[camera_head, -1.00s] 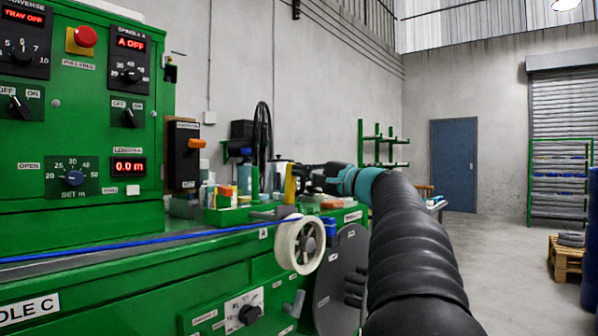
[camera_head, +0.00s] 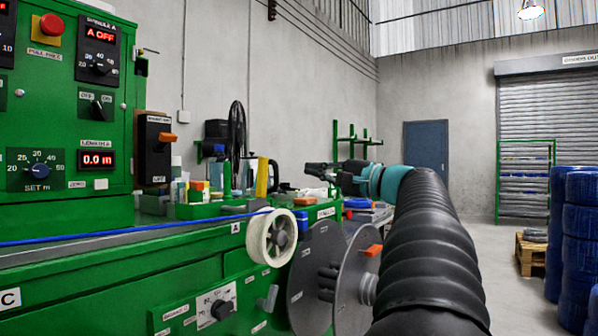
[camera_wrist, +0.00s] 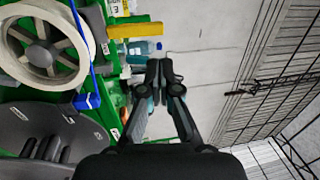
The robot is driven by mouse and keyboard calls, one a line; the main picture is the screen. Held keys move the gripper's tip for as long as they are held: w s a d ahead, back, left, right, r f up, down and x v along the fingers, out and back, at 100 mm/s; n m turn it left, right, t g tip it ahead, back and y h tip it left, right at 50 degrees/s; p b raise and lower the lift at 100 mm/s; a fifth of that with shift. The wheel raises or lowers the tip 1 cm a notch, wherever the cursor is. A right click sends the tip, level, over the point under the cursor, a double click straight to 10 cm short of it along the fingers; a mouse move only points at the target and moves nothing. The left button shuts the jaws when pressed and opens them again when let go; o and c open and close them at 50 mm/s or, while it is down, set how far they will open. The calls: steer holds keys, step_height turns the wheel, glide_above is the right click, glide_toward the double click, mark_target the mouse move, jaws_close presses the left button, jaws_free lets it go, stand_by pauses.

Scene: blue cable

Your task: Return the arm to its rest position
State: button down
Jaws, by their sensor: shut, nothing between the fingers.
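My gripper (camera_wrist: 159,72) is shut and empty in the wrist view, its fingertips together near the middle of the picture. In the head view my gripper (camera_head: 312,181) is small and dark at the end of my outstretched arm, in front of the far wall and right of the bench items. A blue cable (camera_head: 120,231) runs along the top of the green machine towards a white reel (camera_head: 271,238). The reel also shows at the upper left of the wrist view (camera_wrist: 84,45), with blue cable beside it. The fingers touch nothing that I can see.
The green machine (camera_head: 60,280) fills the left, with a large grey spool (camera_head: 310,285) at its right end. Bottles and boxes stand on its top. Stacked blue coils (camera_head: 580,235) and a pallet (camera_head: 531,254) are at the right. Open floor lies beyond my arm.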

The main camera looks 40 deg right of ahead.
steer(key=shift+v, duration=1.15)
steer(key=a+f+n+g+h, duration=0.15)
steer(key=a+f+g, duration=0.25)
steer(key=a+f, duration=0.7)
steer(key=a+f+n+g+y, duration=0.1)
steer(key=a+f+n+g, duration=0.25)
steer(key=a+f, duration=0.7)
steer(key=s+a+f+n+g+h+p, duration=0.1)
steer(key=s+a+f+n+g+h, duration=0.1)
steer(key=s+f, duration=0.7)
steer(key=s+a+f+n+g+h, duration=0.3)
steer(key=s+a+f+n, duration=0.4)
steer(key=s+f, duration=0.3)
steer(key=shift+a+f+h+p, duration=0.4)
steer(key=shift+a+f+h, duration=0.15)
steer(key=shift+h, duration=0.1)
